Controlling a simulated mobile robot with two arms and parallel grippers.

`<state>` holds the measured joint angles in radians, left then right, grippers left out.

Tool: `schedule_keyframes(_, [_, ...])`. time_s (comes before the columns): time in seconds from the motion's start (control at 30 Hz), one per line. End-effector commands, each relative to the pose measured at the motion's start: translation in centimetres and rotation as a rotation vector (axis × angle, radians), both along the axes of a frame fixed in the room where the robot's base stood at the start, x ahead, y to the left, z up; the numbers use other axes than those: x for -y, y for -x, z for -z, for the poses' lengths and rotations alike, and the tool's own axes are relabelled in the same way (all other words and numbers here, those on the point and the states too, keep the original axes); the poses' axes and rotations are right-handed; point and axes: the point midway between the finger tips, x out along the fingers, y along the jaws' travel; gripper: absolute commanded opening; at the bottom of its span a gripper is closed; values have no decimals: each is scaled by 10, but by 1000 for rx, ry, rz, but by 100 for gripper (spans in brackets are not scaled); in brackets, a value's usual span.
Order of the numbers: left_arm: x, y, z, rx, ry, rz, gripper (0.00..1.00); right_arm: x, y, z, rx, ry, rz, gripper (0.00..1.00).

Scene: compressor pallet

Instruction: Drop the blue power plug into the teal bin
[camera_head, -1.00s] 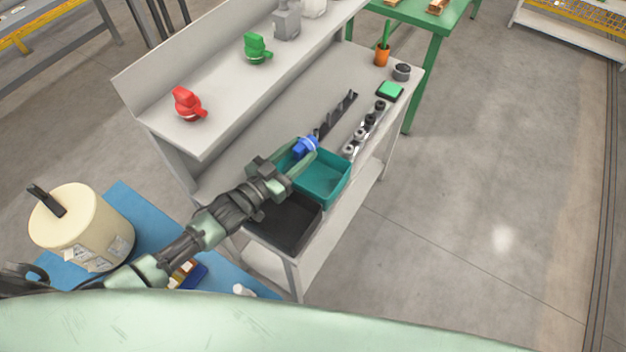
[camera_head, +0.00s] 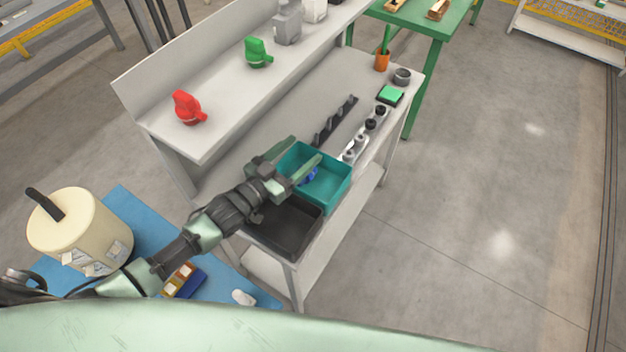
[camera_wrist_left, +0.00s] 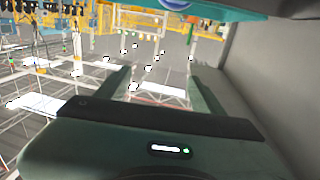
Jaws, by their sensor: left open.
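The blue power plug (camera_head: 312,175) is inside the teal bin (camera_head: 334,192), against the bin's inner left part and partly hidden by a finger of my left gripper. The teal bin stands on the grey workbench. My left gripper (camera_head: 306,150) is open and empty over the bin's left and back edge, its fingers spread apart. The left wrist view shows the open fingers (camera_wrist_left: 160,80), with part of the teal bin (camera_wrist_left: 232,8) and a bit of the blue plug (camera_wrist_left: 176,4) at the top edge. My right gripper is not in view.
A black bin (camera_head: 285,232) adjoins the teal bin in front. A dark rack (camera_head: 335,120) and a strip of knobs (camera_head: 364,133) lie behind. Red (camera_head: 187,107) and green (camera_head: 258,52) parts stand on the raised shelf. Floor at right is clear.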

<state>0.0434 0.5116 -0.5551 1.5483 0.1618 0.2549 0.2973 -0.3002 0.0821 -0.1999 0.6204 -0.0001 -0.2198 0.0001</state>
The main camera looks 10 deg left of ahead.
Motion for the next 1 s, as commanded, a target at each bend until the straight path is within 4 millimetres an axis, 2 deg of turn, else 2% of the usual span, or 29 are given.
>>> schedule_keyframes(0.4, [0, 0, -104, 7, 1, 2, 68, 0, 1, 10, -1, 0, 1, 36])
schedule_keyframes(0.6, [0, 0, -147, 5, 0, 1, 68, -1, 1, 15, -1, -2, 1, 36])
schedule_keyframes(0.8, [0, 0, -172, 2, 1, 0, 68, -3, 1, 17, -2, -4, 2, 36])
schedule_keyframes(1.0, [0, 0, -178, -1, 1, 0, 68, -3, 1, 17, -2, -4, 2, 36])
